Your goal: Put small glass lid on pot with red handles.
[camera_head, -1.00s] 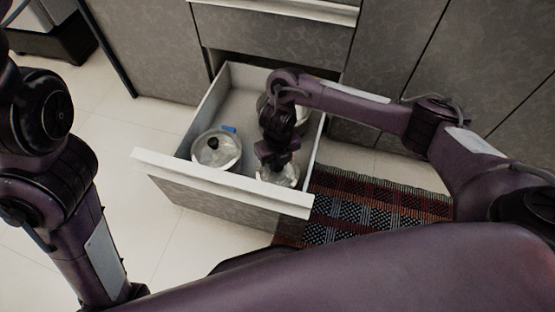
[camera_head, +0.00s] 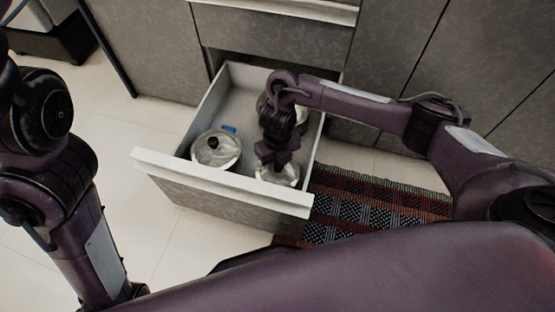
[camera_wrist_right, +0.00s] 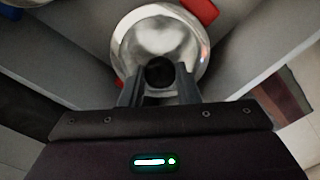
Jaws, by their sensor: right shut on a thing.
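My right gripper (camera_head: 272,166) reaches down into the open drawer from the right. In the right wrist view the gripper (camera_wrist_right: 159,76) has its two fingers closed on the dark knob of the small glass lid (camera_wrist_right: 160,38). Red handles (camera_wrist_right: 200,11) show at the lid's edge, at upper right and partly at lower left. The pot they belong to is mostly hidden under the lid. I cannot tell whether the lid touches its rim. In the head view the small glass lid (camera_head: 286,176) shows below the gripper near the drawer's front right corner. My left gripper is out of view.
The drawer front (camera_head: 225,184) and its side walls stand close around the gripper. A lidded pot with a blue handle (camera_head: 216,149) stands at the drawer's left. Another round vessel is partly hidden behind my right wrist. A patterned rug (camera_head: 365,208) lies to the right.

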